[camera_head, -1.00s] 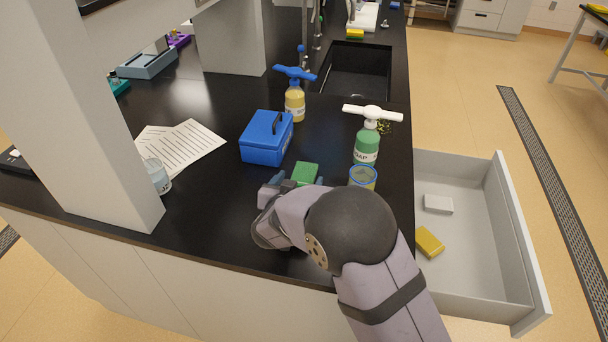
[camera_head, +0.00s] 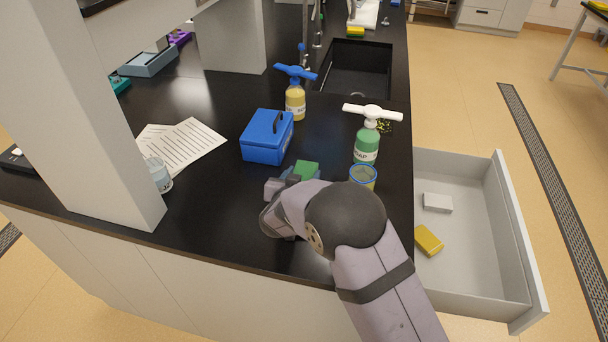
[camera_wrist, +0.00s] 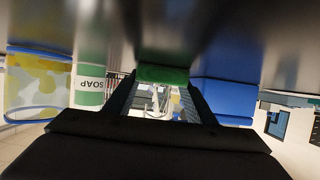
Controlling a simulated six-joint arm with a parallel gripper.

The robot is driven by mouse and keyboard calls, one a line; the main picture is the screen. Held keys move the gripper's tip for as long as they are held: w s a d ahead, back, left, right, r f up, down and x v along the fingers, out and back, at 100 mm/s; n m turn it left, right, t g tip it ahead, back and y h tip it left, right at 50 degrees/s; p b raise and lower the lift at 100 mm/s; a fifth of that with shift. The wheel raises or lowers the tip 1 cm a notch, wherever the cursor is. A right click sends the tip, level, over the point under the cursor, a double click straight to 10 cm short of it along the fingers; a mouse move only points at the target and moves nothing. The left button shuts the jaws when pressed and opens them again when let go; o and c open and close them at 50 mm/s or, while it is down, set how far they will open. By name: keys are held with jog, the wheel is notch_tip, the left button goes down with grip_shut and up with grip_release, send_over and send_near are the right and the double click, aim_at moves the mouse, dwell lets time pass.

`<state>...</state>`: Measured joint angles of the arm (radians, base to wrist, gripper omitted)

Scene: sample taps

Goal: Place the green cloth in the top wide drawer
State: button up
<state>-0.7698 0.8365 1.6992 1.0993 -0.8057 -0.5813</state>
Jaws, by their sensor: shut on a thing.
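The green cloth (camera_head: 308,168) is a small folded block over the black counter, in front of the blue box. My gripper (camera_head: 291,179) is shut on it, and the wrist view shows the cloth (camera_wrist: 162,75) between the fingertips. My wrist hides part of the cloth in the head view, and I cannot tell whether it is clear of the counter. The wide drawer (camera_head: 468,265) stands pulled open at the right, below the counter top. A white block (camera_head: 437,202) and a yellow block (camera_head: 428,240) lie in it.
A blue box (camera_head: 266,140) stands just behind the cloth. A green soap bottle (camera_head: 366,146) and a blue-rimmed cup (camera_head: 362,177) stand between the cloth and the drawer. A yellow bottle (camera_head: 295,103) is farther back. The drawer's right half is clear.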

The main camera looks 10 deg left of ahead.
aim_at(303, 176)
notch_tip(303, 176, up, 12)
jog(key=p, duration=0.1)
jog(key=shift+f, duration=0.25)
dwell(0.5)
jog(key=shift+f, duration=0.15)
dwell(0.8)
jog(key=f+b, duration=0.1)
jog(key=b, duration=0.3)
